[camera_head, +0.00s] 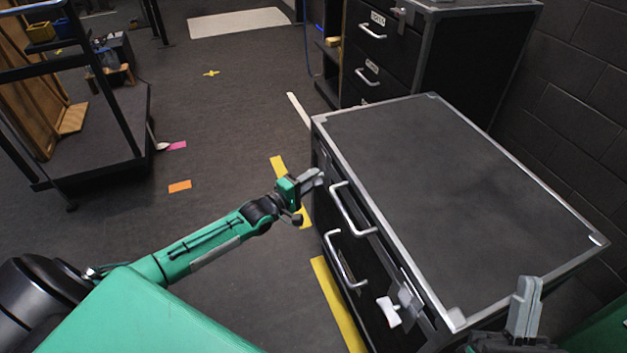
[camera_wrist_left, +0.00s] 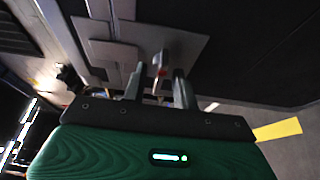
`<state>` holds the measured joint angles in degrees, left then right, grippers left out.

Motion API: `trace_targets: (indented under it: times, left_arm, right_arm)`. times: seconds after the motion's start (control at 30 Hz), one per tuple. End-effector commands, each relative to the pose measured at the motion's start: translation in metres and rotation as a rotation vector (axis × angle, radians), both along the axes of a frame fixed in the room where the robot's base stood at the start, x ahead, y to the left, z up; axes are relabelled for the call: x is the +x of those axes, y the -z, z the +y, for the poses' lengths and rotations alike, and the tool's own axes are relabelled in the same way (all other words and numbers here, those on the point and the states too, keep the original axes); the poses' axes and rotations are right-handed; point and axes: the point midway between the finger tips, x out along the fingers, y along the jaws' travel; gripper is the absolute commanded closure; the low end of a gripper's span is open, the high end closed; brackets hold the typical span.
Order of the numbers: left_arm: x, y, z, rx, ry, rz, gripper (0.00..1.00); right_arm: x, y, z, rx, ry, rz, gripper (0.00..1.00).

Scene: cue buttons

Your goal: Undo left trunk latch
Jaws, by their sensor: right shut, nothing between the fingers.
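The black trunk (camera_head: 450,170) with a grey metal frame stands at the centre right, its lid down. My left gripper (camera_head: 318,178) is at the far left end of its front face and hides the left latch in the head view. In the left wrist view, the left latch (camera_wrist_left: 160,60) is a small upright piece on a grey metal plate (camera_wrist_left: 190,48). The left gripper (camera_wrist_left: 158,88) has its fingers apart, and the latch piece shows just beyond the gap between them; contact cannot be told. My right gripper (camera_head: 525,305) is shut and empty near the trunk's right front corner.
Two silver handles (camera_head: 350,215) stick out from the trunk's front between the latches. The right latch (camera_head: 410,300) has a white piece (camera_head: 389,311) by it. A drawer cabinet (camera_head: 425,50) stands behind. The floor (camera_head: 230,130) left of the trunk is mostly clear.

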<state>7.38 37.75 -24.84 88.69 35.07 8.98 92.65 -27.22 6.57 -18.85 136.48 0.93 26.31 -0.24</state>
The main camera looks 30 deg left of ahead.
Motion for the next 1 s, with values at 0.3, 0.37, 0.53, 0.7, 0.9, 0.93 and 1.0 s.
trace_targets:
  times: [0.3,0.37,0.53,0.7,0.9,0.93,1.0]
  left_arm:
    - [0.0,0.0,0.0,0.0,0.0,0.0,1.0]
    - [0.0,0.0,0.0,0.0,0.0,0.0,1.0]
    - [0.0,0.001,0.0,0.01,0.0,-0.009,1.0]
    - [0.0,0.002,0.0,0.051,0.0,-0.045,1.0]
    - [0.0,0.004,0.0,0.149,0.0,-0.134,1.0]
    - [0.0,0.004,0.0,0.169,0.0,-0.151,1.0]
    - [0.0,0.005,0.0,0.215,0.0,-0.192,1.0]
  right_arm:
    - [0.0,0.0,0.0,0.0,0.0,0.001,1.0]
    - [0.0,0.0,0.0,0.0,0.0,0.001,1.0]
    - [0.0,0.0,0.0,0.001,0.0,-0.003,1.0]
    - [-0.004,-0.003,-0.002,0.009,0.004,-0.037,1.0]
    - [-0.015,-0.024,-0.011,0.037,0.022,-0.181,1.0]
    - [-0.017,-0.026,-0.012,0.044,0.025,-0.205,1.0]
    - [-0.024,-0.033,-0.015,0.057,0.031,-0.266,1.0]
